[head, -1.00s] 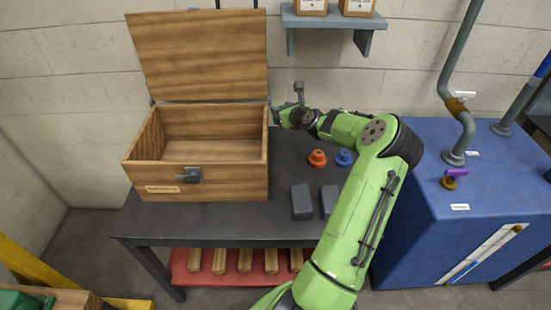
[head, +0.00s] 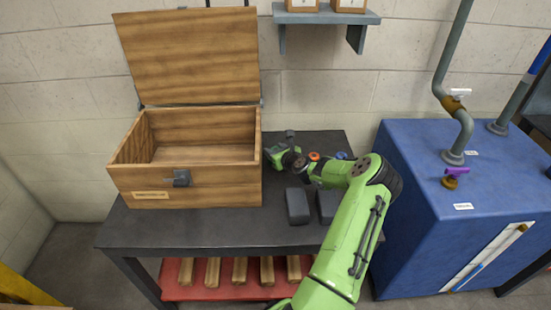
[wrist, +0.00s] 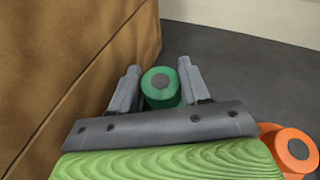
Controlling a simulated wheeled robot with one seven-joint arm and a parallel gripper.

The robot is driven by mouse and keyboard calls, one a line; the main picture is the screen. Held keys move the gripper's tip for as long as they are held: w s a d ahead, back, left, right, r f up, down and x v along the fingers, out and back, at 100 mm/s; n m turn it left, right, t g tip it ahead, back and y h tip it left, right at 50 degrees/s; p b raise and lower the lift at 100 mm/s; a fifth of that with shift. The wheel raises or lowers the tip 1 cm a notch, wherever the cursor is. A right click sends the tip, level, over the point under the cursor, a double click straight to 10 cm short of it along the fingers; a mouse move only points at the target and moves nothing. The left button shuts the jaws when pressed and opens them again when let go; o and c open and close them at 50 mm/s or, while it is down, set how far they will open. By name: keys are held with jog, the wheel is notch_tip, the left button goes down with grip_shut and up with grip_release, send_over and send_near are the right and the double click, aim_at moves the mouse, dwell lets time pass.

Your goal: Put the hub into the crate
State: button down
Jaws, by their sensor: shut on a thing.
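The hub (wrist: 160,88) looks like a short green cylinder with a grey centre. It is between the two grey fingers of my gripper (wrist: 160,82) in the wrist view, and the gripper is shut on it. In the head view my gripper (head: 279,144) is low over the dark table, just right of the crate, outside it. I cannot make out the hub clearly there. The crate (head: 215,187) is a wooden box with a front latch and label. Its lid (head: 190,55) stands open against the wall, and the visible inside looks empty.
An orange part (wrist: 291,148) lies close right of my gripper, with a blue part (head: 341,155) beyond. Two dark grey blocks (head: 297,206) stand near the front of the table (head: 200,222). The crate's right wall is close beside my gripper. A shelf (head: 325,17) hangs above.

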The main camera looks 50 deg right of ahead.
notch_tip(320, 180, down, 2)
jog(key=shift+f, duration=0.15)
jog(key=c, duration=0.8)
grip_release()
